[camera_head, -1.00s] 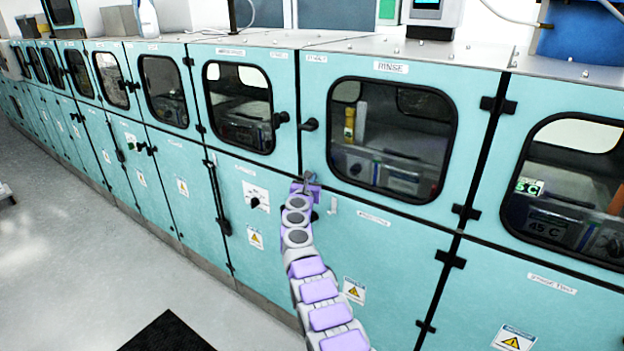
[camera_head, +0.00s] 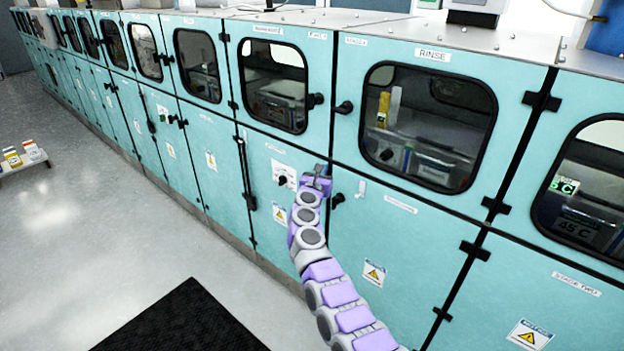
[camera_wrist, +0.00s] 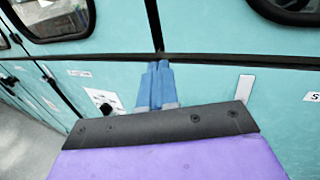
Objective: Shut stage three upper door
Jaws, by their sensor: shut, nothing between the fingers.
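My gripper (camera_head: 318,178) is in front of the turquoise cabinet row, near the seam between upper and lower doors; its blue fingertips (camera_wrist: 157,80) are together and empty. Right of it is an upper door marked RINSE (camera_head: 345,70) with a dark window and a black handle (camera_head: 344,107) at its left edge. Left of it is another windowed upper door (camera_head: 243,60) with a black handle (camera_head: 315,100) at its right edge. Both look flush with the cabinet front. Their small labels are too blurred to tell which is stage three. Fingertip contact cannot be told.
Lower doors with warning stickers, one marked STAGE TWO (camera_head: 578,284), run below. A lower knob (camera_head: 337,199) is close to my gripper. A black mat (camera_head: 185,322) lies on the open grey floor; a low cart with bottles (camera_head: 25,155) is far left.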

